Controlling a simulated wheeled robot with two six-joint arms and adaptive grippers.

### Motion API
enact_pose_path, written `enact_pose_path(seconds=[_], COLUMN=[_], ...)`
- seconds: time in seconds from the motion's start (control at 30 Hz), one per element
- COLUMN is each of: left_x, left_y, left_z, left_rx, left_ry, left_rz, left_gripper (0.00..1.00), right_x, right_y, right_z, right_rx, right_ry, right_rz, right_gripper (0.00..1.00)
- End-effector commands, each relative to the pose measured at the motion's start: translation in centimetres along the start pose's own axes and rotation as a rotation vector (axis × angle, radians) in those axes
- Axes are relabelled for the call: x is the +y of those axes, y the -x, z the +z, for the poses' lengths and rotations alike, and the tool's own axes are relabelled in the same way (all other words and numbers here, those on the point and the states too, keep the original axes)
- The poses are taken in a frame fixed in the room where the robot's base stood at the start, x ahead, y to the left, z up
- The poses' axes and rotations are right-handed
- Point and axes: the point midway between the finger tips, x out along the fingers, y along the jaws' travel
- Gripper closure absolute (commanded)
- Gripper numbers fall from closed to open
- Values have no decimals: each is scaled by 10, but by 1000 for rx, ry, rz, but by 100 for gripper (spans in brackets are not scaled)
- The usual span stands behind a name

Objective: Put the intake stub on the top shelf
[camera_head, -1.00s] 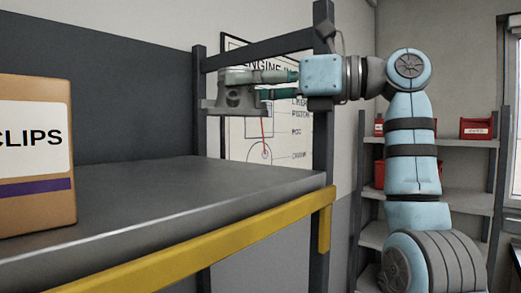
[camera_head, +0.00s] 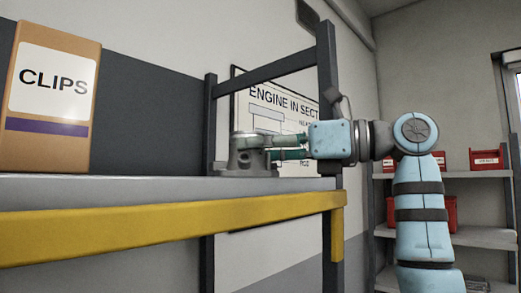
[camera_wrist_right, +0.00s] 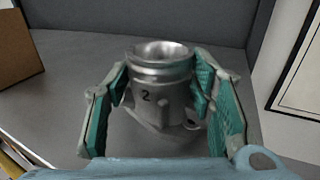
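The intake stub (camera_head: 249,157) is a grey metal cylinder on a flat flange, marked "2" in the wrist view (camera_wrist_right: 160,90). It is upright at the right end of the top shelf (camera_head: 130,188). Its flange looks level with the shelf surface; I cannot tell whether it fully rests there. My right gripper (camera_head: 272,148) reaches in from the right, its teal-padded fingers on either side of the stub. My left gripper is not in view.
A cardboard CLIPS box (camera_head: 52,100) stands at the left of the shelf. A yellow beam (camera_head: 170,223) runs along the front edge. Shelf between box and stub is clear.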

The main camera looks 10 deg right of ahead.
Motion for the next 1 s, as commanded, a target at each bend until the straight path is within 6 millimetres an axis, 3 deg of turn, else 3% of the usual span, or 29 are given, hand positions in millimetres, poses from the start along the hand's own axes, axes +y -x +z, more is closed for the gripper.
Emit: enact_pose_path(seconds=[0.03,0.1,0.13,0.47,0.57,0.83,1.0], left_x=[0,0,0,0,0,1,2], left_y=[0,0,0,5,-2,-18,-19], left_z=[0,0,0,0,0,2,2], left_rx=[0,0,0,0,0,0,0], left_ry=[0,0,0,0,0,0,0], left_rz=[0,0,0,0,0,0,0], left_gripper=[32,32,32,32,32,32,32], right_x=[0,0,0,0,0,-1,0], right_y=[0,0,0,0,16,90,117], right_z=[0,0,0,5,2,1,2], right_rx=[0,0,0,0,-2,-3,-1], right_ry=[0,0,0,1,2,1,0], right_rz=[0,0,0,0,-3,-4,-1], right_gripper=[43,32,31,31,31,31,31])
